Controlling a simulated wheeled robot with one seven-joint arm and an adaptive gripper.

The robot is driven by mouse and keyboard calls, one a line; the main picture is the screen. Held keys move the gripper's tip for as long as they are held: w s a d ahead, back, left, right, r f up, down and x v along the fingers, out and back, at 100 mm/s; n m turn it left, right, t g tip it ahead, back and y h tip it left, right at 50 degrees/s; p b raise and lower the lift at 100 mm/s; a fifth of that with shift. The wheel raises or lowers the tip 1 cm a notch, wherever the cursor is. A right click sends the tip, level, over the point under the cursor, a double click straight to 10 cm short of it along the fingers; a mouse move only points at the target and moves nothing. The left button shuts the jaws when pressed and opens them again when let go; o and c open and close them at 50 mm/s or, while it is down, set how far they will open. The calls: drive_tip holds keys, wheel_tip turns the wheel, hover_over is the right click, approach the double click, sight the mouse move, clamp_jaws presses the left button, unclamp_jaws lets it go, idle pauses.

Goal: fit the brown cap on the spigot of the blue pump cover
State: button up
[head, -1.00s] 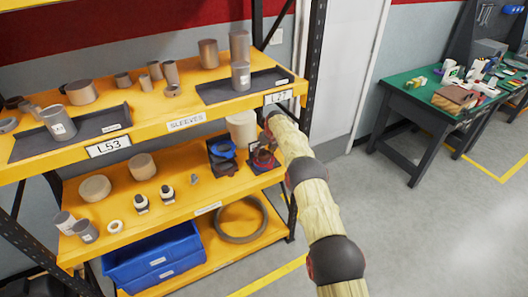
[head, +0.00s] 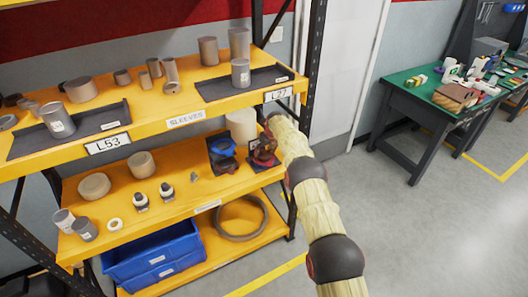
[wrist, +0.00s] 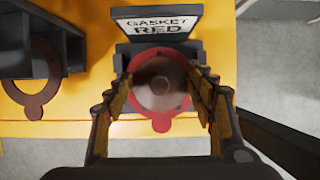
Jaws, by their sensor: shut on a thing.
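My gripper (wrist: 160,88) is shut on the brown cap (wrist: 158,80), a round disc between its two fingers in the wrist view. Behind the cap is a red ring with a tab (wrist: 162,122), in front of a sign reading GASKET RED; whether cap and ring touch I cannot tell. In the head view my gripper (head: 266,146) is at the right end of the middle shelf, partly hidden by my arm.
In the wrist view a dark holder with a brown tabbed ring (wrist: 37,99) stands at the left. A large pale cylinder (head: 241,124) stands behind my gripper. The upper yellow shelf (head: 190,108) overhangs this one, and a dark rack post (head: 312,80) is close on the right.

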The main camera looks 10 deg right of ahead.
drive_tip(key=o, duration=1)
